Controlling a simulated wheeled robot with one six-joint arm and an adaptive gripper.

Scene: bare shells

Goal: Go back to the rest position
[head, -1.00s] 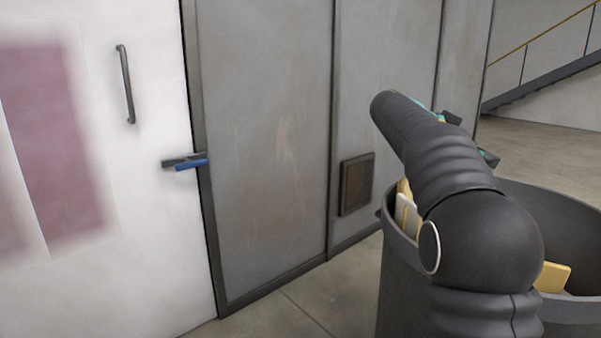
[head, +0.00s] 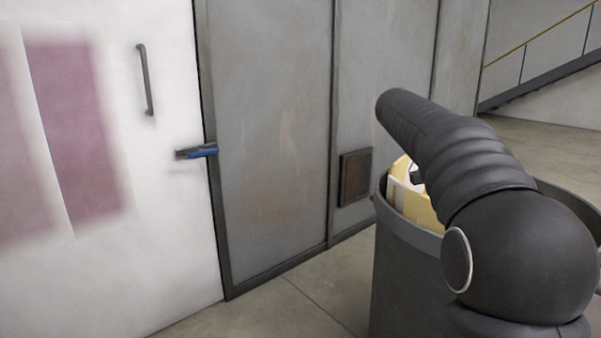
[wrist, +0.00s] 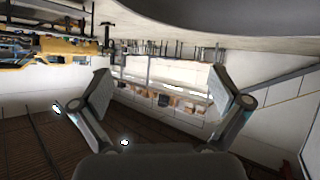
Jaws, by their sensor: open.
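My gripper (wrist: 166,100) shows in the wrist view with its two fingers spread wide and nothing between them. Beyond the fingers the wrist view shows a far part of the hall, tilted. In the head view my dark arm reaches from the lower right up toward the middle, and it hides the gripper almost wholly. The arm passes above a large dark round bin (head: 405,262).
A white door (head: 165,230) with a bar handle (head: 146,80) and a blue-and-grey lever (head: 197,152) is at the left. Grey wall panels (head: 270,130) with a small rusty vent (head: 356,176) run beside it. Yellowish pieces (head: 418,205) lie in the bin. Floor is clear in front.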

